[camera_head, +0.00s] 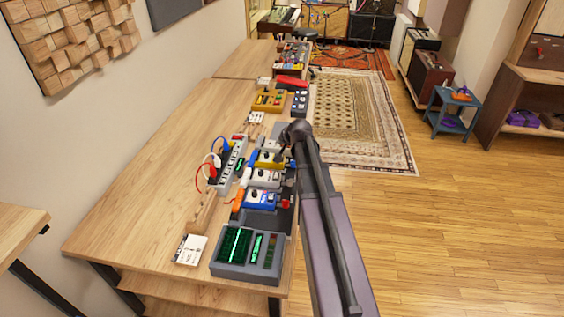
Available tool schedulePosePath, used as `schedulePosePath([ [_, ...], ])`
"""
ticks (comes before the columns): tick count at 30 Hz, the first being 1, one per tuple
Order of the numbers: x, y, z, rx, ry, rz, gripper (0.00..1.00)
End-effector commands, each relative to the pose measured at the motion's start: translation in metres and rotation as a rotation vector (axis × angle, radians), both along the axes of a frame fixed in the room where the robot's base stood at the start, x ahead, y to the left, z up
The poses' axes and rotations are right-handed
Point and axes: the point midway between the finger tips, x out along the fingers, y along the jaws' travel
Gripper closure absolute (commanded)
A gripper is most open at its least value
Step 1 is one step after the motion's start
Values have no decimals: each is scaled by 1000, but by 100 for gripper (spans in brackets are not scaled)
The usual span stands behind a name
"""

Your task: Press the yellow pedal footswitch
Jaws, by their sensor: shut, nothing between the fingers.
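The yellow pedal (268,160) sits in a row of small pedals near the right edge of the long wooden table. A white pedal (264,178) and a blue pedal (260,199) are on its near side. My arm comes up from the bottom right, and its dark wrist is just beyond and right of the yellow pedal. My gripper (284,152) points down beside the yellow pedal's right part. It looks shut and empty, small and partly hidden by the wrist. I cannot tell whether it touches the pedal. The pedal's footswitch is not clearly visible.
A power strip (232,165) with cables lies left of the pedals. A grey device with green screens (249,253) is at the near end. A larger yellow box (270,100) stands farther back. The table's left side is mostly bare; wooden floor lies to the right.

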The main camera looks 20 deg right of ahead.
Motion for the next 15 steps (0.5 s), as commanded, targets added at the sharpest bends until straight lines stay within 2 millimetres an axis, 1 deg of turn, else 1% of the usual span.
schedulePosePath([
  [1,0,0,-9,0,0,0,100],
  [9,0,1,-31,-1,0,1,100],
  [15,0,1,-44,0,0,2,100],
])
